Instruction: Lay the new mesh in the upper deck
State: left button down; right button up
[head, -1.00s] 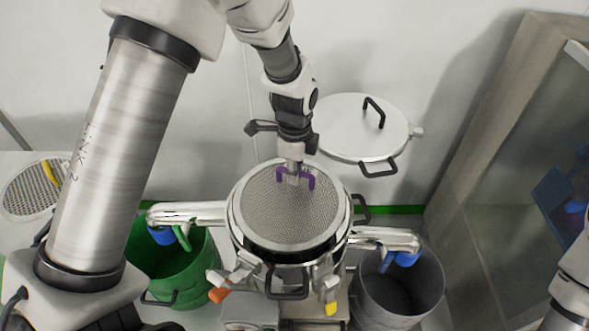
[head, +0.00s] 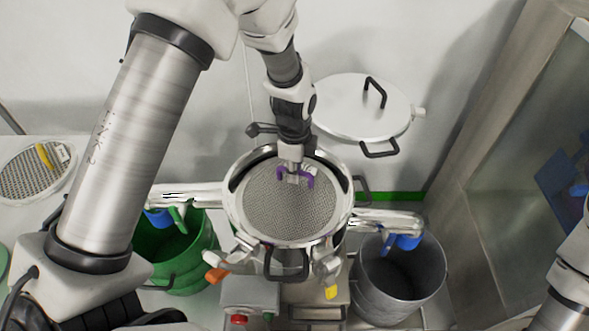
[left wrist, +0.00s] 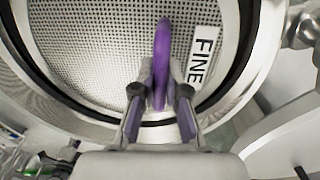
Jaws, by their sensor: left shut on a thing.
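The new mesh (head: 285,212) is a round grey screen with a purple handle and a white label reading FINE. It also shows in the left wrist view (left wrist: 95,50). It lies within the metal ring of the upper deck (head: 232,208), level or nearly so; I cannot tell whether it touches the seat all round. My left gripper (head: 294,178) is shut on the purple handle (left wrist: 162,60) near the back of the mesh. In the left wrist view the fingers (left wrist: 160,105) are on both sides of the handle. My right gripper is not in view.
Another mesh with a yellow handle (head: 25,175) lies on the left surface. A lid (head: 355,108) with black handles stands behind the deck. A green bin (head: 190,262) and a grey bin (head: 405,290) stand under the side spouts. Clamps hang at the deck's front.

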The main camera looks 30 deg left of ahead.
pick_arm(q)
jog(key=shift+s, duration=0.2)
jog(key=shift+f, duration=0.8)
dwell(0.6)
jog(key=c, duration=1.1)
grip_release()
notch_tip(320, 180, up, 12)
jog(key=shift+f, duration=0.1)
